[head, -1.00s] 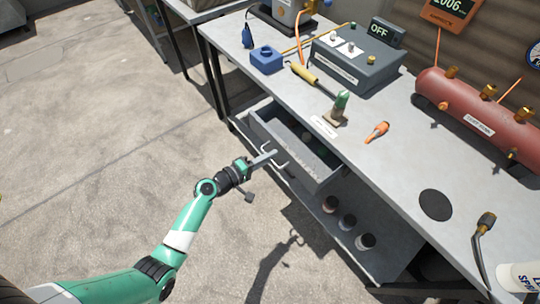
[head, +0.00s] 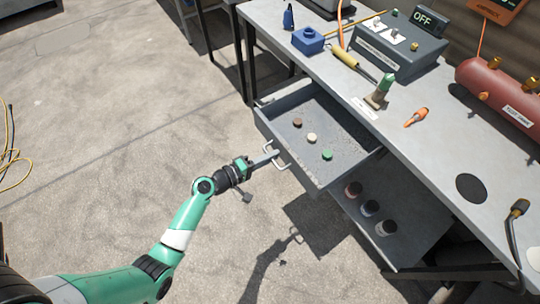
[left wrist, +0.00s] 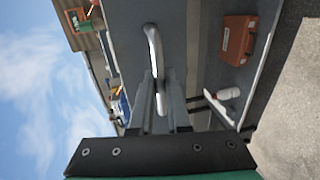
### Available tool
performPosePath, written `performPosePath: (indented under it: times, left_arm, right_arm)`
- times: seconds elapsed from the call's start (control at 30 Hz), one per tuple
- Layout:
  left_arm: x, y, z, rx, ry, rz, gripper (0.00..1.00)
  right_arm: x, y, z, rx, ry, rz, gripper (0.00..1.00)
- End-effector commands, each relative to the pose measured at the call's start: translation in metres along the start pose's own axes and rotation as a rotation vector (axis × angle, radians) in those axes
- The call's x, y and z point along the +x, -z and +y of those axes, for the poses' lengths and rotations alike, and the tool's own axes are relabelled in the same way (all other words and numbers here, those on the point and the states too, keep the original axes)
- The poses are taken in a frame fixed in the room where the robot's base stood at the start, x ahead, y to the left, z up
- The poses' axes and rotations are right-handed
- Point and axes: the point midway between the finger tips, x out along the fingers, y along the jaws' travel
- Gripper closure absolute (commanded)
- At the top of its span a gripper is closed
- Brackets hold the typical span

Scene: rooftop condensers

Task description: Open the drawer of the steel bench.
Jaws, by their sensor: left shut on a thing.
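The steel bench (head: 440,165) runs diagonally across the right of the head view. Its grey drawer (head: 270,123) is pulled well out, and its inside shows, with a brown, a white and a green round piece (head: 327,155) on its floor. My left gripper (head: 272,157) is at the drawer's front, shut on the bar handle (head: 284,163). In the left wrist view the handle (left wrist: 153,50) runs between the two fingers (left wrist: 160,100). My right gripper is not in view.
Several jars (head: 369,208) stand on the shelf below the drawer. On the benchtop are a blue block (head: 308,41), a grey box with an OFF display (head: 400,45), an orange-handled tool (head: 416,117) and a red tank (head: 500,90). The concrete floor (head: 120,130) on the left is mostly clear.

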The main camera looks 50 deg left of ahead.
Motion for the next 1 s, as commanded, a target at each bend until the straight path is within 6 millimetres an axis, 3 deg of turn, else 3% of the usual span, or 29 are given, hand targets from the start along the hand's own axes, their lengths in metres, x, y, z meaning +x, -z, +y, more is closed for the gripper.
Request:
performPosePath:
  times: [0.1,0.13,0.3,0.67,1.0]
  left_arm:
    - [0.0,0.0,0.001,0.0,-0.001,0.0,1.0]
    - [0.0,0.0,0.001,0.0,-0.001,0.0,0.82]
    - [0.0,0.0,0.0,0.0,-0.001,0.0,0.56]
    - [-0.007,0.0,0.001,-0.002,0.002,0.001,0.56]
    - [-0.082,0.002,0.003,-0.004,0.001,0.007,0.56]
  right_arm:
    - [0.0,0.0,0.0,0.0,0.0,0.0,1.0]
    - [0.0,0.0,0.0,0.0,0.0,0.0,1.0]
    - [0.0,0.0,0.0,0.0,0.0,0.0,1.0]
    - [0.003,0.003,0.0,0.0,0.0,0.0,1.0]
    - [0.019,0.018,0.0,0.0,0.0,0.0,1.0]
